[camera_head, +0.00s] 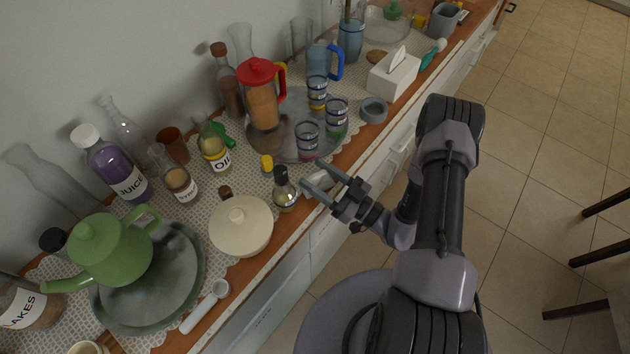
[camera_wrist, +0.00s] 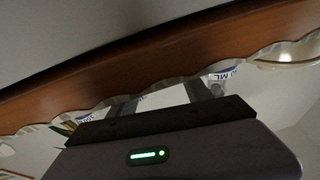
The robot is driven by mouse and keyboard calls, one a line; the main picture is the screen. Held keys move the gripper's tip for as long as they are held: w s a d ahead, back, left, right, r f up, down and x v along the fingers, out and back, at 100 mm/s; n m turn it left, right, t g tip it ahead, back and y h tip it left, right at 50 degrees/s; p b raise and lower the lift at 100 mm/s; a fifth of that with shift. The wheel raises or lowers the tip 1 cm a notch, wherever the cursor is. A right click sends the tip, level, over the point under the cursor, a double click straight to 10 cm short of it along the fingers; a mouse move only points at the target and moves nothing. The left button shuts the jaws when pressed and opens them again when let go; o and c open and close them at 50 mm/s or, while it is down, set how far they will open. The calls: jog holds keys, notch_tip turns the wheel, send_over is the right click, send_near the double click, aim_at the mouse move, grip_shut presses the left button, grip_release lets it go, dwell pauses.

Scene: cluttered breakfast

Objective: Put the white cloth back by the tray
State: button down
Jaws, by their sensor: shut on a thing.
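My gripper (camera_head: 322,180) is at the counter's front edge, to the right of a small dark-capped bottle (camera_head: 285,190). It is shut on a small pale piece that looks like the white cloth (camera_head: 318,184); the fingers hide most of it. The round grey tray (camera_head: 284,150) lies just behind the gripper. On it stand a red-lidded pitcher (camera_head: 262,95) and several striped glasses (camera_head: 307,138). In the wrist view the two fingers (camera_wrist: 162,100) reach toward the counter edge, and the cloth cannot be made out there.
A cream lidded pot (camera_head: 240,226) and a green teapot (camera_head: 110,250) on a second round tray (camera_head: 185,290) stand to the left. A grey ring-shaped item (camera_head: 373,110) and a tissue box (camera_head: 393,75) stand to the right. The wooden counter edge (camera_head: 352,152) runs close by the gripper.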

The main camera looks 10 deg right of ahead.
jog(key=shift+w+d+f, duration=0.1)
jog(key=shift+w, duration=0.1)
jog(key=shift+c, duration=2.2)
grip_release()
